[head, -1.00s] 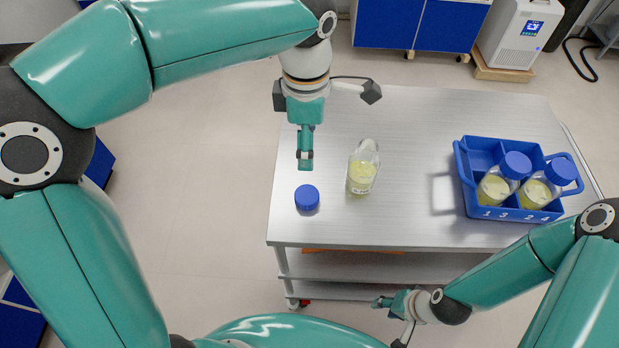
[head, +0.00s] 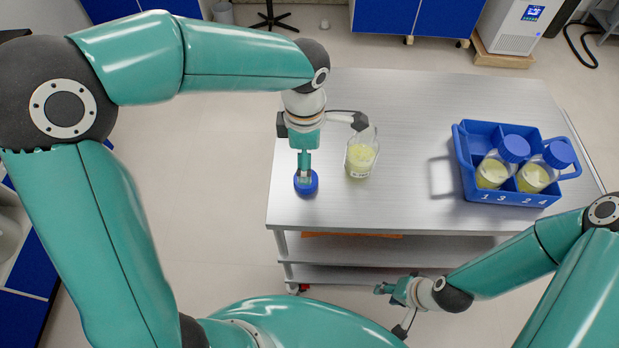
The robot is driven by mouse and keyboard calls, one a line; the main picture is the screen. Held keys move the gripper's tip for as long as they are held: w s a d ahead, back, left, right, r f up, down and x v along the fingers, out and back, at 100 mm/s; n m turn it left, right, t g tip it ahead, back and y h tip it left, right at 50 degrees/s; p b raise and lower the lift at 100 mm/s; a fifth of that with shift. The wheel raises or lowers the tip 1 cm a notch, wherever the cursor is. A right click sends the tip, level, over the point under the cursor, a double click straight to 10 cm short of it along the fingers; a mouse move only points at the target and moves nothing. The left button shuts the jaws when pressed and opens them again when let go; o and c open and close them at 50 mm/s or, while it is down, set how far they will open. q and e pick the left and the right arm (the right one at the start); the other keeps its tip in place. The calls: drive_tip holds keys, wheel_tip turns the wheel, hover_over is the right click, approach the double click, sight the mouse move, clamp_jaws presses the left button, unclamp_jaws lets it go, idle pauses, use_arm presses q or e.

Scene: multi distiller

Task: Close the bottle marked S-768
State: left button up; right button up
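An open bottle (head: 361,158) of pale yellow liquid stands on the metal table, its neck bare. A label is on its front, but I cannot read the marking. A blue screw cap (head: 306,187) lies on the table to the left of the bottle and nearer the front edge. My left gripper (head: 304,175) points down at the cap, its fingertips at the cap's top and partly covering it. I cannot tell whether the fingers grip it. My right gripper (head: 384,291) is low, in front of the table, away from the bottle and cap; its finger opening is too small to judge.
A blue rack (head: 462,160) with numbered slots stands at the table's right, holding two capped bottles (head: 492,173) (head: 534,177) of yellow liquid. The table top (head: 410,110) between the open bottle and the rack is clear. My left wrist's side part is close to the open bottle's top.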

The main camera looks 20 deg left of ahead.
use_arm(q)
drive_tip(key=shift+f, duration=0.8)
drive_tip(key=shift+f+p, duration=0.6)
drive_tip(key=shift+f, duration=2)
drive_tip(key=shift+c, duration=0.2)
drive_tip(key=c, duration=0.8)
